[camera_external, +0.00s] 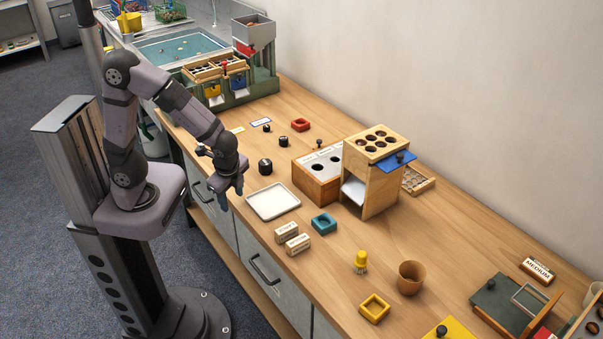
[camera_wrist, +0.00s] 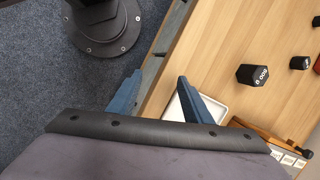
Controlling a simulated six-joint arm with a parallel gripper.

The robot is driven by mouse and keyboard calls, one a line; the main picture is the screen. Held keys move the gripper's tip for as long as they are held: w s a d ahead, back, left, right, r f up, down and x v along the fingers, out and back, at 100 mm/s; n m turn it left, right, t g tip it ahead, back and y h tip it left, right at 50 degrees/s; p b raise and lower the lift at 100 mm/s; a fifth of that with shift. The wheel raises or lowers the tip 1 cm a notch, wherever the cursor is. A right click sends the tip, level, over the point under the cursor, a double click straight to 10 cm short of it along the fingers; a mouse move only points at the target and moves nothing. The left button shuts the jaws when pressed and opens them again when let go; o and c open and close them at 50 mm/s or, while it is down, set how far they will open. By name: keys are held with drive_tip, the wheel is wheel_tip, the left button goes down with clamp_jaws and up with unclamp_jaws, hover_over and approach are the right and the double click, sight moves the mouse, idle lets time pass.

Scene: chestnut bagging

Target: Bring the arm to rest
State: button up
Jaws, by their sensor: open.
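My gripper (camera_external: 231,190) hangs over the front left edge of the wooden bench, pointing down. In the wrist view its two blue fingers (camera_wrist: 155,97) are spread apart with nothing between them. The bench edge and the grey-blue floor lie below them. The arm is bent at the elbow on its column. A white tray (camera_external: 273,213) lies on the bench to the right of my gripper, and part of it shows behind the right finger in the wrist view (camera_wrist: 172,112).
Black weights (camera_external: 265,166) stand beyond the tray. A wooden box stand (camera_external: 383,185) rises at mid-bench. Open floor lies left of the bench.

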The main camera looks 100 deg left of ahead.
drive_tip(key=s+d+f+n+t+h+b, duration=0.1)
drive_tip(key=s+d+f+n+h+b, duration=0.25)
drive_tip(key=d, duration=0.55)
wheel_tip(320, 180, up, 20)
drive_tip(key=d+n+p, duration=0.1)
drive_tip(key=p, duration=2)
drive_tip(key=shift+w, duration=0.25)
drive_tip(key=shift+f+n, duration=0.15)
drive_tip(key=shift+n, duration=0.1)
drive_tip(key=shift+o, duration=1.2)
